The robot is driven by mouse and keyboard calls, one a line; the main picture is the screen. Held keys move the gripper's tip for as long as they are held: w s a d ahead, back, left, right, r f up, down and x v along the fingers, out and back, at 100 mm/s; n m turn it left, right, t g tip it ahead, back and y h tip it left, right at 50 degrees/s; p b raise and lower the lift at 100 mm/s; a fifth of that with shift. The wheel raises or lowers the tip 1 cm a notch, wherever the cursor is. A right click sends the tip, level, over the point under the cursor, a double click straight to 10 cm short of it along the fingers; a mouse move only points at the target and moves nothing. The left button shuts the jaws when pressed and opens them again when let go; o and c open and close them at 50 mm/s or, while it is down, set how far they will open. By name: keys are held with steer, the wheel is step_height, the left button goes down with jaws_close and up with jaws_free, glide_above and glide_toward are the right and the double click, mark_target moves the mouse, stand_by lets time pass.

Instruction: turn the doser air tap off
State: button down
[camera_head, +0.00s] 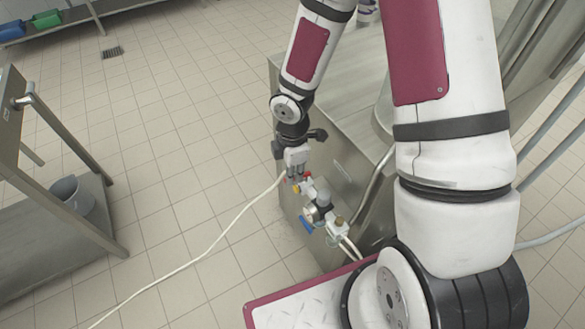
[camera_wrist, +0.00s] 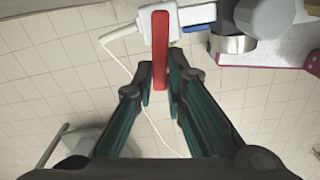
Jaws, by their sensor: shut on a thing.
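The doser air tap shows as a red lever (camera_wrist: 160,40) on a white fitting at the top of the wrist view. The lever's free end reaches down between my fingers. My gripper (camera_wrist: 161,72) is shut on this red lever, one dark finger on each side. In the head view my gripper (camera_head: 298,178) is at the air fittings on the steel machine's side, and it hides most of the red lever. A round gauge or regulator (camera_head: 313,212) and a blue lever (camera_head: 306,225) sit just below it.
A white hose (camera_head: 205,255) runs from the fittings across the tiled floor. The steel machine (camera_head: 345,165) stands close beside my gripper. A steel table (camera_head: 60,235) with a grey container (camera_head: 72,194) is at left. Open floor lies between.

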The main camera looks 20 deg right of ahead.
steer(key=shift+s+n+p, duration=0.3)
steer(key=shift+n+p, duration=0.05)
steer(key=shift+n, duration=0.75)
steer(key=c, duration=1.6)
jaws_free()
steer(key=shift+r, duration=0.15)
step_height(320, 180, up, 12)
